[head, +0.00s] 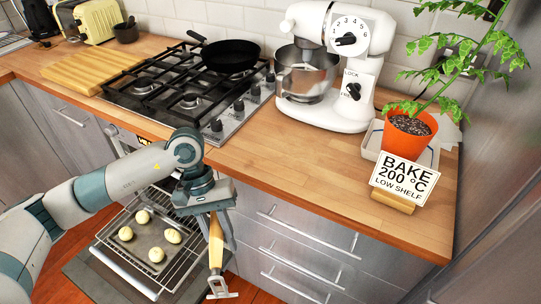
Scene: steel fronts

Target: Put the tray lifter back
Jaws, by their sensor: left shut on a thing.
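The tray lifter (217,241) has a yellow-tan handle and a metal hooked end that hangs down toward the floor. My left gripper (209,208) is shut on its upper part and holds it in the air in front of the drawer fronts, just right of the oven rack. The fingertips partly hide the top of the lifter. A baking tray (149,240) with several pale dough balls sits on the pulled-out wire rack (112,232) over the lowered oven door (107,262). My right gripper is not in view.
The wooden worktop (310,155) is clear in front of the stand mixer (335,65). A gas hob (190,90) with a black pan (230,56) is at left. A sign (404,178) and an orange plant pot (409,139) stand at right. Steel drawers (300,255) lie below.

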